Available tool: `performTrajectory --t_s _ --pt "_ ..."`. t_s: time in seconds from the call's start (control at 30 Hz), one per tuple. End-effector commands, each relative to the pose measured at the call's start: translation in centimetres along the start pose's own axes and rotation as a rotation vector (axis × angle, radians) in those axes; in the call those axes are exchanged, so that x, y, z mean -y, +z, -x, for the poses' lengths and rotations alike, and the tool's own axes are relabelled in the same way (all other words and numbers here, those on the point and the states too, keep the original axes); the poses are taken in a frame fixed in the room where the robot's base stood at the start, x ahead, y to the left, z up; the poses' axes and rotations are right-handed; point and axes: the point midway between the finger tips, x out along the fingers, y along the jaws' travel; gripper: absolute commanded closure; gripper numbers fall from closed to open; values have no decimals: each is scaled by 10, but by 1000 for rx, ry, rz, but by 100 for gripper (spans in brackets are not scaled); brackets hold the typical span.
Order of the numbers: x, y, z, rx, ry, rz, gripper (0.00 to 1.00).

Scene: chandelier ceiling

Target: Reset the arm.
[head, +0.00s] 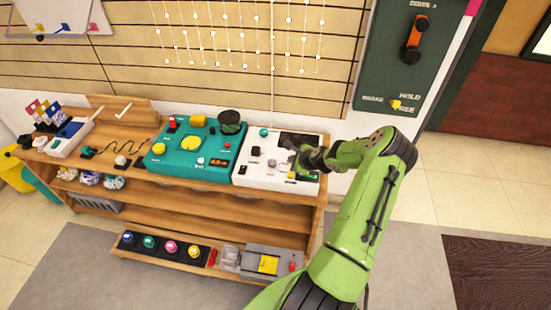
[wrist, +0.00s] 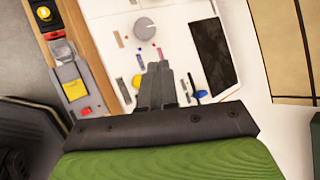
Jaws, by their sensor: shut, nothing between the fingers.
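My green arm reaches from the bottom of the head view up and left over the right end of the wooden bench. My gripper (head: 296,151) is above the white panel (head: 240,172). In the wrist view my gripper (wrist: 158,68) has its dark fingers together, with nothing between them. The white panel (wrist: 105,12) lies behind the fingers there, with a round grey knob (wrist: 145,27) and a black screen (wrist: 212,50). I cannot tell whether the fingertips touch the panel.
A teal panel (head: 170,160) with yellow knobs sits left of the white one. A lower shelf holds a row of coloured buttons (head: 150,243) and a grey box (head: 285,260). A green wall panel with an orange lever (head: 414,38) stands behind my arm. Floor at right is clear.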

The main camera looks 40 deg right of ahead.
Motion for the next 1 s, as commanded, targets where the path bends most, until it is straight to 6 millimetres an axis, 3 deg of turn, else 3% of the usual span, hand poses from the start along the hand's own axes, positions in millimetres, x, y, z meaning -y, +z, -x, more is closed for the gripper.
performTrajectory --t_s 0.27,0.37,0.43,0.57,0.7,0.8,1.0 --pt "0 6 2 2 7 25 100" --pt "0 38 13 9 54 177 100" --pt "-4 73 29 13 110 359 100" --pt "-17 136 69 17 213 715 100" --pt "-36 192 121 19 297 1064 100" --pt "-52 226 163 19 342 1294 100" --pt "-89 271 255 27 394 1697 100"
